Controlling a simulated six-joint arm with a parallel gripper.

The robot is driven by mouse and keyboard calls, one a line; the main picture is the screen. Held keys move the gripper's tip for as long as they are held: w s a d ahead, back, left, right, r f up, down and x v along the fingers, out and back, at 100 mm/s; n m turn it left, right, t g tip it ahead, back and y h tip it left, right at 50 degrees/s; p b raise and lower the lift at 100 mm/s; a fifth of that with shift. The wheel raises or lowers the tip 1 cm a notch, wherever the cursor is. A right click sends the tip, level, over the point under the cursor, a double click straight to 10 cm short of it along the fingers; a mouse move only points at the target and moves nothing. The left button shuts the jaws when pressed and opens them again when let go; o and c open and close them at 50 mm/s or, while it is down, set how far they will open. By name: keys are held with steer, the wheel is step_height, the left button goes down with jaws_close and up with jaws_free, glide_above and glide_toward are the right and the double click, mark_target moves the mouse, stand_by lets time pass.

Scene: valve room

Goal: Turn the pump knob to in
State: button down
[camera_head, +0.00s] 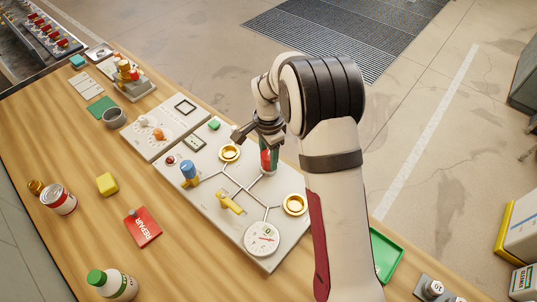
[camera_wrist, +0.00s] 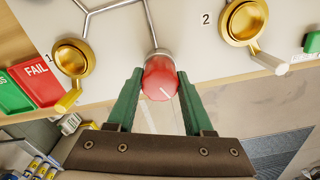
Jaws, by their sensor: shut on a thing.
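A red knob (camera_wrist: 161,78) with a short white line on its face sits at the end of a grey pipe line on the pale panel (camera_wrist: 115,30). I take it for the pump knob, but I can read no label on it. My gripper (camera_wrist: 160,74) has one green finger on each side of the knob and is shut on it. The white line slants toward the lower right in the wrist view. In the head view the knob (camera_head: 265,161) is partly hidden by my gripper (camera_head: 267,158), which reaches down to the panel (camera_head: 225,228).
Gold valves marked 1 (camera_wrist: 72,57) and 2 (camera_wrist: 243,20) flank the knob. The panel also bears a blue knob (camera_head: 188,168), a yellow lever (camera_head: 230,203) and a dial gauge (camera_head: 262,239). A green tray (camera_head: 385,252) lies right of my arm.

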mark_target(268, 155)
steer(key=m, duration=0.4)
steer(key=shift+s+m, duration=0.1)
steer(key=shift+m, duration=2.4)
steer(key=shift+a, duration=0.1)
steer(key=shift+c, duration=1.4)
jaws_free()
step_height(268, 155, up, 16)
